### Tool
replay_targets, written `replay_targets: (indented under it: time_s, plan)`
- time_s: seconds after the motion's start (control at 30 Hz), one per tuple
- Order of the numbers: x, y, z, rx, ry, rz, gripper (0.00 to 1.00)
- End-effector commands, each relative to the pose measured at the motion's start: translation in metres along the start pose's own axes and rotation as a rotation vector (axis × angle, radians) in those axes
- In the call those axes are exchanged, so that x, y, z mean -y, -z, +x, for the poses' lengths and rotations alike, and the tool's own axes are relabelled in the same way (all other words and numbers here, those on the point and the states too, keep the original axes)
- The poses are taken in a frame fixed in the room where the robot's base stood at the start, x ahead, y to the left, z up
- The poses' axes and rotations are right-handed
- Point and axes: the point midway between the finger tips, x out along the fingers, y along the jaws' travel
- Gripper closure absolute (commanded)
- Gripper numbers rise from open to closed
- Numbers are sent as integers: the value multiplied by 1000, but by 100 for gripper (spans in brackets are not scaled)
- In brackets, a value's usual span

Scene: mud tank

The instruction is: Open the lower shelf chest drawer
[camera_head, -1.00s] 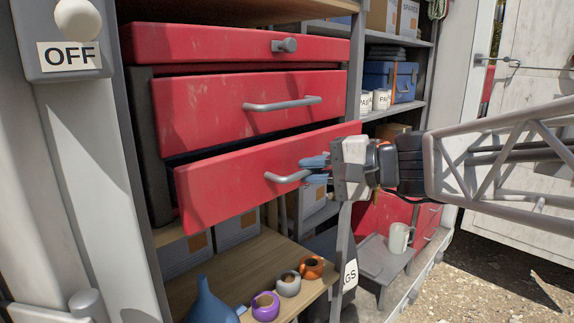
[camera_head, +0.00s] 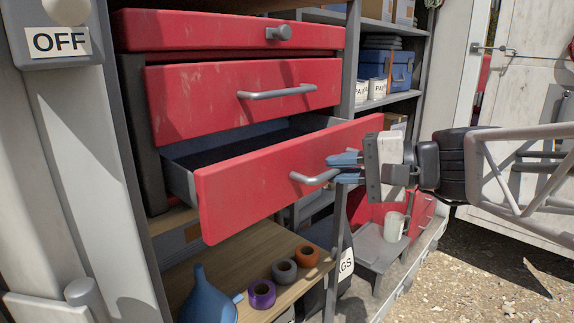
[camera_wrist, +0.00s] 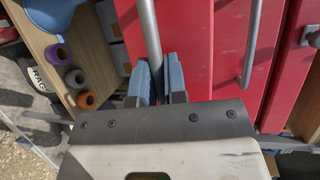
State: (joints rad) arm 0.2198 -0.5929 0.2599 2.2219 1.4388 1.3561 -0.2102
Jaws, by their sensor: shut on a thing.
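The red chest (camera_head: 240,35) stands on a shelf with several drawers. Its lowest drawer (camera_head: 265,185) is pulled out well past the others, and its dark inside shows behind the front. My gripper (camera_head: 345,167) is shut on the grey bar handle (camera_head: 312,178) of this drawer, near the handle's right end. In the wrist view my blue fingers (camera_wrist: 160,85) lie on either side of the handle bar (camera_wrist: 150,38). The middle drawer (camera_head: 250,95), with its own bar handle, looks nearly closed.
Below the open drawer, a wooden shelf (camera_head: 215,275) holds a blue funnel (camera_head: 207,298) and purple, grey and orange tape rolls (camera_head: 284,271). A mug (camera_head: 394,227) stands at lower right. Gravel ground (camera_head: 490,275) is open at the right.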

Motion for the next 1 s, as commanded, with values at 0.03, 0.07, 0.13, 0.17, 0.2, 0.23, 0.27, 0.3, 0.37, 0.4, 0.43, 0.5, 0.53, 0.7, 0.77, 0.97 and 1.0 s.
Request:
replay_targets:
  time_s: [0.03, 0.07, 0.13, 0.17, 0.2, 0.23, 0.27, 0.3, 0.37, 0.4, 0.43, 0.5, 0.53, 0.7, 0.77, 0.97, 1.0]
  plan:
    - [0, 0, 0, -1, 0, 0, 100]
    - [0, 0, 0, -1, 0, 0, 84]
    - [0, 0, 0, -1, 0, 0, 74]
    - [0, 0, 0, -1, 0, 0, 69]
    - [0, 0, 0, 0, 0, 0, 63]
    - [0, 0, 0, 0, 0, 0, 63]
    - [0, 0, 0, 0, 0, 0, 63]
    - [0, 0, 0, 0, 0, 0, 63]
    - [0, 0, 0, 0, 0, 0, 63]
    - [0, 0, 0, 0, 0, 0, 63]
    - [0, 0, 0, 0, 0, 0, 63]
    - [0, 0, 0, 0, 0, 0, 63]
    - [1, 0, 0, 0, 0, 0, 63]
    - [7, 0, -1, 0, 0, -2, 63]
    - [11, -1, -2, 0, 1, -2, 63]
    - [35, -3, -7, -1, 2, -4, 53]
    - [38, -5, -9, -2, 2, -4, 40]
